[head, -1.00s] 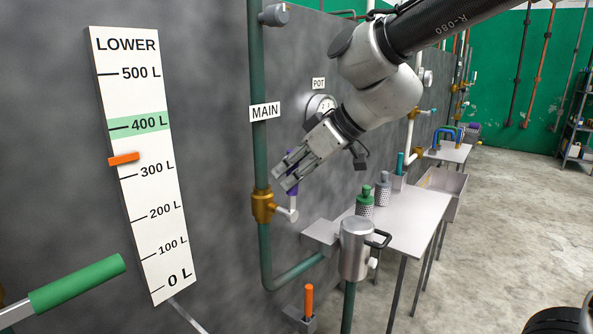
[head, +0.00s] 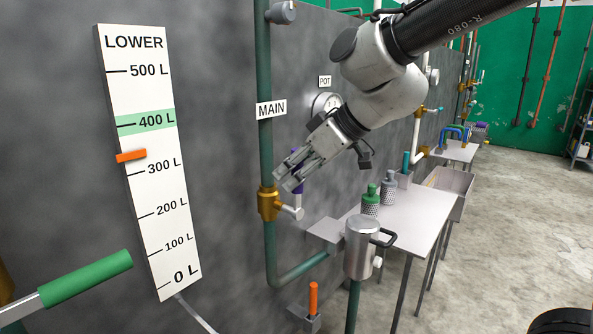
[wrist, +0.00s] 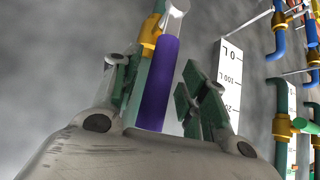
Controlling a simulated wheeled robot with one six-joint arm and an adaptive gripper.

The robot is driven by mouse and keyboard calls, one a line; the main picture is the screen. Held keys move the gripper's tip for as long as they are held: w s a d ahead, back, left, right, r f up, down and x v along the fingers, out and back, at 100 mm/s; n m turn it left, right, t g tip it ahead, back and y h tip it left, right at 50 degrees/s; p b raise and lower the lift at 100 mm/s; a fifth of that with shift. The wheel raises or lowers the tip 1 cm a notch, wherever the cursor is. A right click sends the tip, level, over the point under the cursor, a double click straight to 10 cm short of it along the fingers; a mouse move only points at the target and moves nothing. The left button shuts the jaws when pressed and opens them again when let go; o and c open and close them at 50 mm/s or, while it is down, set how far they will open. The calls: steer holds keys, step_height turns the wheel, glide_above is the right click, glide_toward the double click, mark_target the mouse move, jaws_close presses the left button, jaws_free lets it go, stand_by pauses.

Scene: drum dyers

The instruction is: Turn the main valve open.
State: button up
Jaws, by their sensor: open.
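The main valve has a brass body (head: 268,203) on the green vertical pipe, below the MAIN sign (head: 271,109). Its lever stands upright from a pale hub, with a purple grip (head: 298,186) partly hidden by my gripper (head: 284,177) in the head view. In the wrist view the purple grip (wrist: 157,85) lies between the two spread fingers of my gripper (wrist: 163,88), closer to the left finger. The brass body (wrist: 152,30) shows beyond it. My gripper is open around the grip; whether a finger touches it I cannot tell.
The LOWER gauge board (head: 147,225) is at left, its orange marker (head: 131,155) between 300 and 400 L. A green-handled lever (head: 85,277) is at lower left. A metal canister (head: 361,250) and a table (head: 412,215) with knurled cylinders stand right of the valve.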

steer(key=shift+r, duration=0.1)
steer(key=v, duration=1.1)
steer(key=shift+d+r, duration=0.25)
steer(key=shift+d, duration=0.05)
steer(key=shift+s, duration=0.15)
steer(key=s+d+f+m+h, duration=0.2)
steer(key=s+d+f+m, duration=0.1)
steer(key=d, duration=0.7)
steer(key=s+d+f+m+h, duration=0.3)
steer(key=s+d+f+m, duration=0.1)
steer(key=d, duration=0.6)
steer(key=s+d+f+m+h, duration=0.3)
steer(key=s+d+f+m, duration=0.1)
steer(key=d, duration=0.6)
steer(key=shift+d+f+m, duration=0.2)
steer(key=shift+f+m, duration=0.35)
steer(key=shift+m, duration=0.35)
